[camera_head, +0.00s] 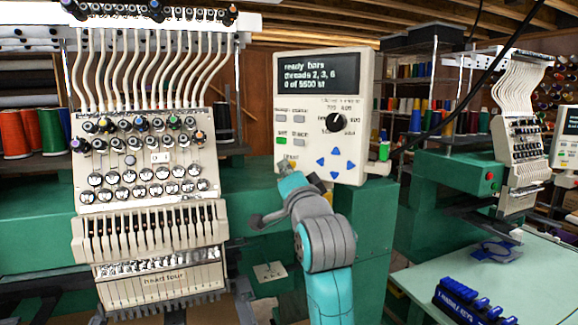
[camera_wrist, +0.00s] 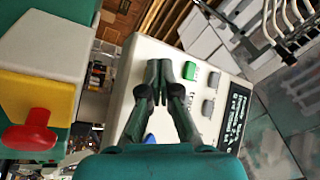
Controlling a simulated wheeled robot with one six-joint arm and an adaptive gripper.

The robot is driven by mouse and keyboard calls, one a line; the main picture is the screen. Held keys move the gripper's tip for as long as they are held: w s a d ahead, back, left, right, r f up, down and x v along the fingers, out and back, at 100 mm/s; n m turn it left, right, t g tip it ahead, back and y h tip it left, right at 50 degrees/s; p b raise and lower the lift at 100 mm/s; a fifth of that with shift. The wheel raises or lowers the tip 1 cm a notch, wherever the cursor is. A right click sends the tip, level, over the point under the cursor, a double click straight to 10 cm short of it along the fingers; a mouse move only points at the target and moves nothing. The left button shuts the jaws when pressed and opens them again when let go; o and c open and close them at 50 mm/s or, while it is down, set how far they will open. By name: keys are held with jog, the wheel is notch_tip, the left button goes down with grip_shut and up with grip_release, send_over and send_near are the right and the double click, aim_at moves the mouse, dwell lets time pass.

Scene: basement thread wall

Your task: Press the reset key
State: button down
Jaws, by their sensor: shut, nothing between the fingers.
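The cream control panel (camera_head: 360,140) stands upright in the head view, with a dark screen reading "ready bars". Its keys include a green key (camera_head: 281,141), grey keys (camera_head: 299,117) and blue arrow keys (camera_head: 335,151). A small yellowish key (camera_head: 292,163) sits low on the left, under a label too small to read surely; I cannot confirm it is the reset key. My gripper (camera_head: 287,172) is at the panel's lower left, just below that key. In the wrist view my gripper (camera_wrist: 166,82) is shut and empty over the panel, beside the green key (camera_wrist: 189,76). Contact cannot be told.
A black dial (camera_head: 335,121) is on the panel's right half. The multi-needle embroidery head (camera_head: 150,150) stands left. A yellow box with a red knob (camera_wrist: 30,132) is at left in the wrist view. A pale table (camera_head: 500,270) holds a blue key rack (camera_head: 468,303).

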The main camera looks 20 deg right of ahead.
dwell(0.5)
jog(key=shift+s+a, duration=0.55)
jog(key=shift+a, duration=0.05)
jog(key=shift+a, duration=0.1)
jog(key=s+a, duration=0.3)
jog(key=shift+s+a, duration=0.1)
jog(key=shift+a, duration=0.25)
jog(key=shift+f, duration=0.1)
dwell(0.5)
